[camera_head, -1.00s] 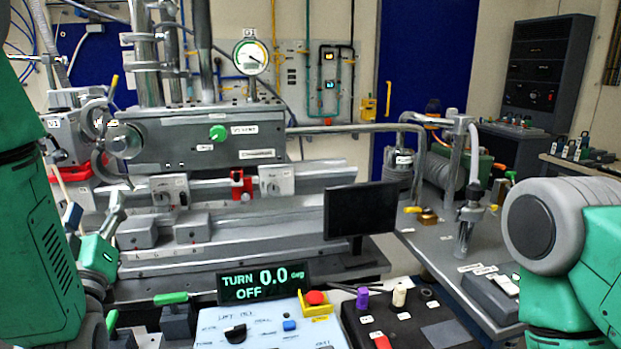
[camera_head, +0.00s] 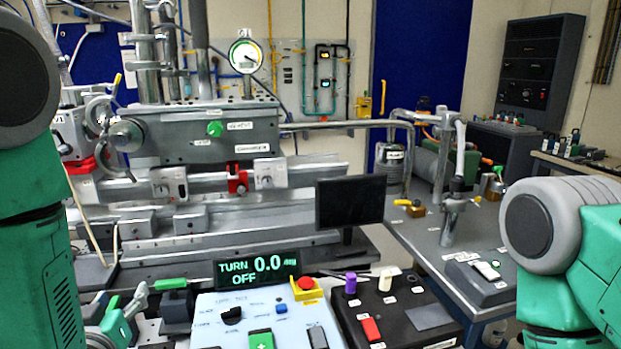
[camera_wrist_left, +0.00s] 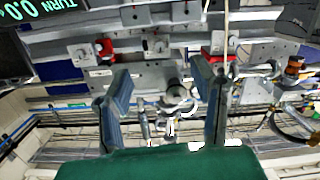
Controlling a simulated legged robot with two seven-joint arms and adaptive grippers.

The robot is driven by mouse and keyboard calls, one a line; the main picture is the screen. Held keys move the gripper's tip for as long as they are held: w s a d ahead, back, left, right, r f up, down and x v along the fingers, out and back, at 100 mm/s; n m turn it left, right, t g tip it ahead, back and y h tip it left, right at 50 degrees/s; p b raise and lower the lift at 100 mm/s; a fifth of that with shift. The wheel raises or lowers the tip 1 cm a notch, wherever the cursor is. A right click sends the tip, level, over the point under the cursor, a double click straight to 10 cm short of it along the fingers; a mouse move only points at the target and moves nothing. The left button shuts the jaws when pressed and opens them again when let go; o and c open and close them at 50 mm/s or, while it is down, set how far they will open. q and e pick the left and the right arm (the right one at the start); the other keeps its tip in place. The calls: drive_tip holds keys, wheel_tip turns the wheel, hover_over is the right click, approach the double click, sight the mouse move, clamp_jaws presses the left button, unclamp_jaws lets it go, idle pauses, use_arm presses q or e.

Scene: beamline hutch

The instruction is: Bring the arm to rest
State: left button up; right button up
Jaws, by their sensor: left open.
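My left arm (camera_head: 38,260) comes in along the left edge, green with a dark grey joint on top. My left gripper (camera_head: 126,302) is low at the lower left, beside the blue-white control panel (camera_head: 225,332). In the left wrist view the left gripper (camera_wrist_left: 163,88) has its two grey-blue fingers wide apart with nothing held between them. The grey machine shows beyond the fingers. My right arm (camera_head: 575,245) shows at the right edge as a grey joint and green link; its gripper is out of view.
The display (camera_head: 257,272) reads TURN 0.0, OFF. A yellow-boxed red button (camera_head: 306,286) sits on the control panel. A black panel (camera_head: 390,325) with knobs is to its right. A monitor (camera_head: 349,202) and the machine housing (camera_head: 205,140) stand behind. A side bench (camera_head: 420,230) is at right.

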use_arm(q)
drive_tip(key=s+d+f+m+g+h, duration=0.1)
drive_tip(key=s+f+g, duration=0.4)
drive_tip(key=f, duration=0.5)
drive_tip(key=s+d+f+m+g+h, duration=0.15)
drive_tip(key=s+f+g, duration=0.25)
drive_tip(key=s+f, duration=0.5)
drive_tip(key=s+d+f+m+g, duration=0.1)
drive_tip(key=s+f+g, duration=0.2)
drive_tip(key=s, duration=0.4)
drive_tip(key=s+f+m+g+h, duration=0.1)
drive_tip(key=s+f+g, duration=0.2)
drive_tip(key=s+f, duration=0.2)
drive_tip(key=s, duration=0.3)
drive_tip(key=shift+d+f, duration=0.35)
drive_tip(key=shift+f, duration=0.05)
drive_tip(key=shift+a+m+h, duration=0.1)
drive_tip(key=shift+m+h, duration=0.15)
